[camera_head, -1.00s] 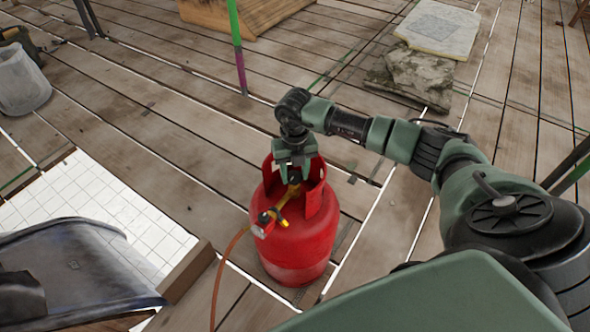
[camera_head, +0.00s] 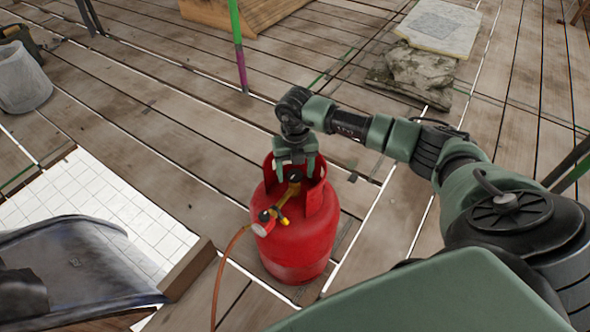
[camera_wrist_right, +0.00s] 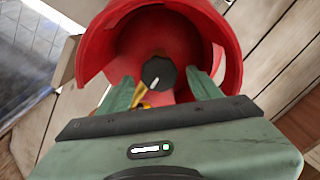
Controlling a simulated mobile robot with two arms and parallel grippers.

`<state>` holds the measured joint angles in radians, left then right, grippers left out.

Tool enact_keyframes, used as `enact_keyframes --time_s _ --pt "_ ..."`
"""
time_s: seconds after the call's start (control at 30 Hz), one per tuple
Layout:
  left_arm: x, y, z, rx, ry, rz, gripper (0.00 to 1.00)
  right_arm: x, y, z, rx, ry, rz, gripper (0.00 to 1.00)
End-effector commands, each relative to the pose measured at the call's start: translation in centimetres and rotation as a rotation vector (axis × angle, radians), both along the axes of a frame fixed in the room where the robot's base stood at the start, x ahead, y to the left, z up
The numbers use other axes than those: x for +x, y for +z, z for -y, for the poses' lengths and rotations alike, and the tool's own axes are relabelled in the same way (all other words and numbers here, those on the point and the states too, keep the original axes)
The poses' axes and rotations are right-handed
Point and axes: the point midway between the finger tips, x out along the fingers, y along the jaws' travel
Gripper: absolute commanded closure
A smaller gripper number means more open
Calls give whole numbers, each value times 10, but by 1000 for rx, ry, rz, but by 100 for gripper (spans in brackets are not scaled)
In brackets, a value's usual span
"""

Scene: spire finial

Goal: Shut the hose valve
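A red gas cylinder (camera_head: 300,235) stands upright on the plank floor, its collar open at the top. Inside the collar is a round black knob with a white mark (camera_wrist_right: 158,73), also visible in the head view (camera_head: 295,175). A brass fitting (camera_head: 285,201) leads from it to a regulator with a yellow lever (camera_head: 284,218) and an orange hose (camera_head: 223,262). My right gripper (camera_head: 295,168) reaches down into the collar. In the wrist view its fingers (camera_wrist_right: 160,78) stand either side of the knob, with a visible gap on both sides. My left gripper is out of view.
The red collar wall (camera_wrist_right: 231,45) rises close around my right fingers. A grey sheet-like object (camera_head: 80,255) and a wooden block (camera_head: 188,268) lie left of the cylinder. A green and purple pole (camera_head: 238,50) stands behind. Stone slabs (camera_head: 410,78) lie at back right.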

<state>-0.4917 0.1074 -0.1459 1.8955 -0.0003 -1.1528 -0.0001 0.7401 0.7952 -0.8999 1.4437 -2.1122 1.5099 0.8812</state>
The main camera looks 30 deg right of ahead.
Motion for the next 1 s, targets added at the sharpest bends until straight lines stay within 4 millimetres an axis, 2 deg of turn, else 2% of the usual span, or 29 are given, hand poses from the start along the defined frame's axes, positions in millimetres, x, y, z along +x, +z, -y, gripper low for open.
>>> enact_keyframes --time_s 0.1,0.2,0.3,0.5,0.6,1.0 --pt "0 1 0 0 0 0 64 0 2 0 0 1 -1 36" --pt "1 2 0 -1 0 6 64 0 12 0 0 1 1 36" --pt "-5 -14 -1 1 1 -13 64 1 29 1 0 1 2 36" --pt "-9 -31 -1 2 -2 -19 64 1 62 0 1 0 3 36" --pt "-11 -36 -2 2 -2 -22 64 1 72 0 0 0 2 36" --pt "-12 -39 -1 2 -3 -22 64 0 78 0 0 0 0 36"
